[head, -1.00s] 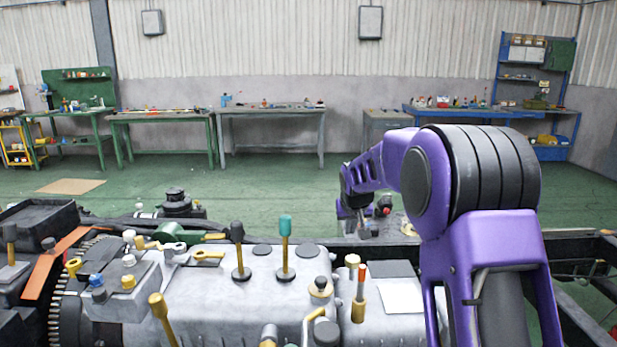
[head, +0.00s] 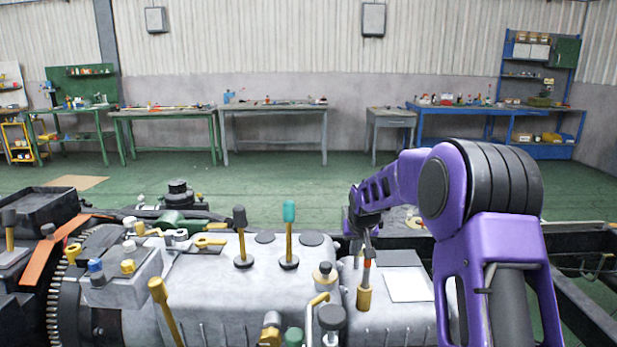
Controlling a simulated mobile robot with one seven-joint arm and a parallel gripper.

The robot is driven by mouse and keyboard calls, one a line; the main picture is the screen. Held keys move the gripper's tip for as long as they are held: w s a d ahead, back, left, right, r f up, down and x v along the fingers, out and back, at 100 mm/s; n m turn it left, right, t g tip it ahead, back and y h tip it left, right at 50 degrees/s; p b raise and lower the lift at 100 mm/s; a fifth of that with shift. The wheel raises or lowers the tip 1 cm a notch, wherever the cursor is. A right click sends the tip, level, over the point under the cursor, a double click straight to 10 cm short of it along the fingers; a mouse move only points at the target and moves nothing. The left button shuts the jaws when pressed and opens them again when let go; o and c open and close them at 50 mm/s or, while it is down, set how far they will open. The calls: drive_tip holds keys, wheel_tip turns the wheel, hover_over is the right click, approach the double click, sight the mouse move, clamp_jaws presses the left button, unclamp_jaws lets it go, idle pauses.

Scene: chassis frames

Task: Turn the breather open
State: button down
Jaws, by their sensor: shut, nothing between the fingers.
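I cannot tell for certain which fitting on the grey gearbox housing (head: 200,292) is the breather. An upright brass fitting (head: 364,298) with a thin red-and-grey stem stands near the housing's right end. My gripper (head: 368,252) is at the end of the purple arm, pointing down at the top of the red-and-grey stem. It is shut, with nothing held. It partly hides the stem's top, and I cannot tell whether they touch.
Two tall levers, one dark-topped (head: 240,220) and one teal-topped (head: 289,212), rise left of my gripper. A white sheet (head: 408,285) lies to the right of the brass fitting. Dark chassis rails (head: 575,270) run at the right. Workbenches stand far back.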

drive_tip(key=shift+w+d+f, duration=0.15)
drive_tip(key=shift+w+f, duration=0.1)
drive_tip(key=shift+w, duration=0.05)
idle(0.8)
drive_tip(key=shift+d, duration=0.2)
drive_tip(key=shift+s+d, duration=0.15)
drive_tip(key=shift+d, duration=0.65)
drive_tip(key=shift+w+d+p, duration=0.2)
drive_tip(key=shift+d+p, duration=0.15)
drive_tip(key=shift+s, duration=0.1)
drive_tip(key=shift+s+d+r, duration=0.1)
drive_tip(key=shift+s, duration=0.2)
wheel_tip(320, 180, up, 6)
drive_tip(key=p, duration=0.3)
drive_tip(key=shift+p, duration=0.3)
